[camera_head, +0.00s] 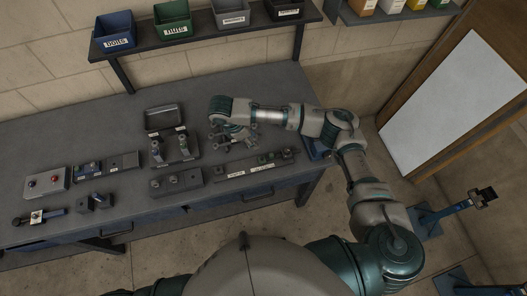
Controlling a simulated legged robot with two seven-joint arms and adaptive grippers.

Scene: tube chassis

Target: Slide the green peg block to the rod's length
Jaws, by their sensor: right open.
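A long dark rail fixture (235,171) with white labels lies near the front right of the bench. Small blocks or pegs stand on it, one of them a greenish block (263,158) near its middle; it is too small to tell whether this is the green peg block. My right gripper (235,139) is open and points down above the bench, behind and left of that block, apart from it. My right arm reaches in from the right. My left gripper is out of view. I cannot make out a rod for certain.
An open grey case (164,118) with small cylinders in front stands left of my gripper. A dark block fixture (176,182), a button box (45,182) and small tools lie further left. A shelf with labelled bins (173,18) runs above the bench. The bench's back left is clear.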

